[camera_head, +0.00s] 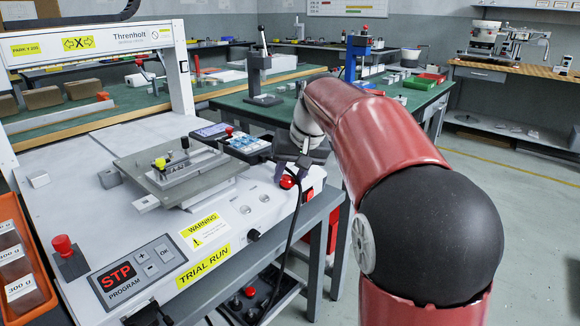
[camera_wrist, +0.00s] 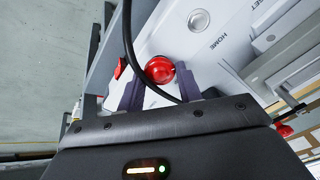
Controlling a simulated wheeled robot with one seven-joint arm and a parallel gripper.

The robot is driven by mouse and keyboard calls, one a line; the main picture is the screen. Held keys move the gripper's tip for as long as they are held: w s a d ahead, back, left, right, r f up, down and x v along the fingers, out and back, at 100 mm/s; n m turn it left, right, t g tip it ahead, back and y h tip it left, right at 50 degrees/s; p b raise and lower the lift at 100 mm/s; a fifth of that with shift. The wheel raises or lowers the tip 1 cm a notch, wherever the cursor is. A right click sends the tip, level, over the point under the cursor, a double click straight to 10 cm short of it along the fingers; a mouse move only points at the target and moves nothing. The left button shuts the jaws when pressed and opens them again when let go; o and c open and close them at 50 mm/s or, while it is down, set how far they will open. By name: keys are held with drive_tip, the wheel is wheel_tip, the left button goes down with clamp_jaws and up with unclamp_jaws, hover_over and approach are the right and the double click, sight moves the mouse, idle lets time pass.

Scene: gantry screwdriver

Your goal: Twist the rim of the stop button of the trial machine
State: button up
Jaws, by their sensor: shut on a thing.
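The trial machine (camera_head: 110,240) is a white bench unit with a "TRIAL RUN" label. Its red round stop button (camera_head: 288,182) sits at the right end of the front panel, below my gripper (camera_head: 286,171). In the wrist view the stop button (camera_wrist: 159,69) lies between the fingertips of my gripper (camera_wrist: 160,84). The two dark fingers are shut on its rim, one on each side. The lower side of the button is partly hidden by the cable, and in the head view my gripper covers its upper part.
A black cable (camera_wrist: 128,35) loops past the fingers and hangs down the machine's front in the head view (camera_head: 292,225). A red lever or switch (camera_wrist: 120,68) is close to the left finger. A clear round button marked HOME (camera_wrist: 198,20) is nearby. Another red knob (camera_head: 63,245) stands far left.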

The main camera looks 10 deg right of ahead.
drive_tip(key=shift+m+p, duration=0.45)
drive_tip(key=shift+m, duration=0.35)
drive_tip(key=o, duration=1)
drive_tip(key=shift+r, duration=0.1)
drive_tip(key=p+v, duration=0.1)
drive_tip(key=v, duration=0.6)
drive_tip(key=shift+s+r, duration=0.2)
drive_tip(key=shift+d, duration=0.1)
